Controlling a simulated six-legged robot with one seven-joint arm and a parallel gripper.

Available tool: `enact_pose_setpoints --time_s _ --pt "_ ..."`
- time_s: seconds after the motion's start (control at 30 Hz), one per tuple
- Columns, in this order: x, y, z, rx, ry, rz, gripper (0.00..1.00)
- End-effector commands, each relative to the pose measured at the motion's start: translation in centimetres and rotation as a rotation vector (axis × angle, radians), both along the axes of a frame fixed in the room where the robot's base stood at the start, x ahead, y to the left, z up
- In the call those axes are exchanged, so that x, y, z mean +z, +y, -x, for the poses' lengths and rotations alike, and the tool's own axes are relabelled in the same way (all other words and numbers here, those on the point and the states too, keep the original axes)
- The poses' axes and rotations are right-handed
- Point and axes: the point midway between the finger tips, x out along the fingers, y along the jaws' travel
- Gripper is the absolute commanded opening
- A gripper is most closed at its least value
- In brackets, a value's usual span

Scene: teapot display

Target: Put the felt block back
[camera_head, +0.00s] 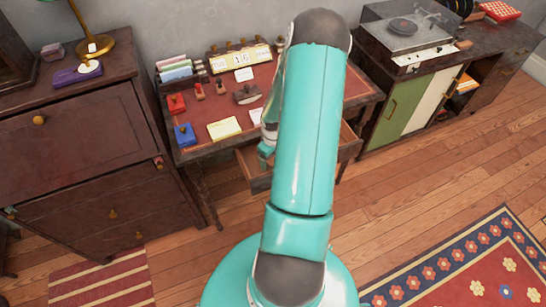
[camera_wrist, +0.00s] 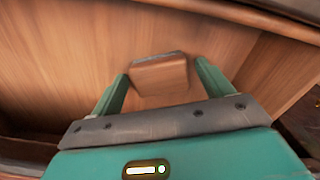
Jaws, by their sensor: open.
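In the wrist view, a small brown wooden block with a grey strip along its far edge, seemingly the felt block (camera_wrist: 160,78), lies on the wooden floor of an open drawer (camera_wrist: 60,60). My gripper (camera_wrist: 161,70) is open. Its two teal fingers stand apart on the left and right of the block, and I see no clear contact with it. In the head view, the open drawer (camera_head: 253,170) juts from the front of the red-topped desk (camera_head: 215,148). My arm hides much of the drawer, and the block does not show there.
The desk bears a red box (camera_head: 177,103), a blue box (camera_head: 185,134), a yellow notepad (camera_head: 224,128), a brown rocker-like piece (camera_head: 247,94), several stamps and a date display (camera_head: 240,60). A dark cabinet (camera_head: 75,125) stands left, a record-player sideboard (camera_head: 405,75) right.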

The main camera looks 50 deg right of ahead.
Motion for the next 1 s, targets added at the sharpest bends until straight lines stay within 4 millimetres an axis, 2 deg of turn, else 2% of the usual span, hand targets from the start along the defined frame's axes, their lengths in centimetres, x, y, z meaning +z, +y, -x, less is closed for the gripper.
enact_pose_setpoints --time_s 0.17,0.5,0.63,0.8,1.0 --pt "1.4 -0.1 0.0 -0.003 -0.002 0.002 0.79" --pt "8.5 -0.2 0.0 -0.003 -0.001 0.005 0.79" --pt "10.7 -0.1 0.0 -0.002 -0.001 0.004 0.79" --pt "12.1 -0.1 0.0 -0.001 -0.001 0.002 0.79" --pt "12.4 0.0 0.0 0.000 0.000 0.000 0.79"
